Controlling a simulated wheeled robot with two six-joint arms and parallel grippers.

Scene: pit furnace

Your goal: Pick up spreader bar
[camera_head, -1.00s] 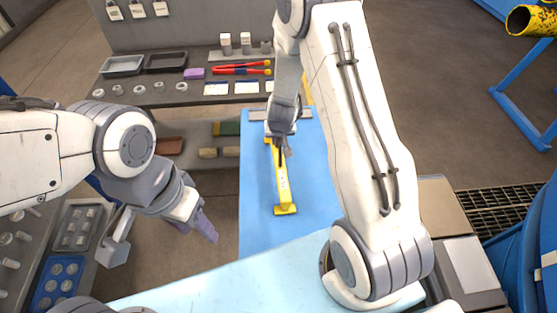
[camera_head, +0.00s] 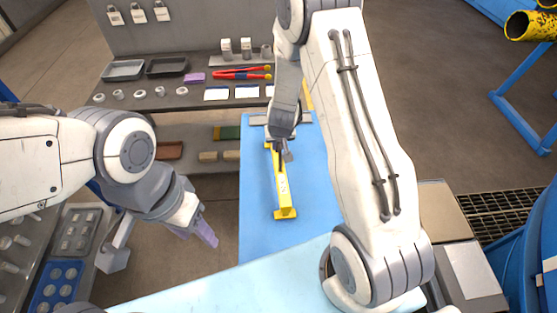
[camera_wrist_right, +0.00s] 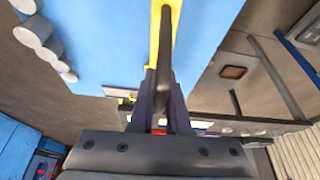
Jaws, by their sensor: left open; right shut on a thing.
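The yellow spreader bar (camera_head: 283,190) lies lengthwise over the blue work surface (camera_head: 255,200), with a wider foot at its near end. My right gripper (camera_head: 281,154) reaches down to its far part and is shut on it; my arm hides some of the far end. I cannot tell whether the bar touches the surface. My left gripper (camera_head: 205,232) is open and empty, to the left of the blue surface.
A dark bench (camera_head: 180,95) at the back holds trays, rings, white cards and a red-handled tool (camera_head: 242,73). A rack of parts (camera_head: 65,250) stands at lower left. A blue drum (camera_head: 535,250) and a floor grating (camera_head: 500,212) are at right.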

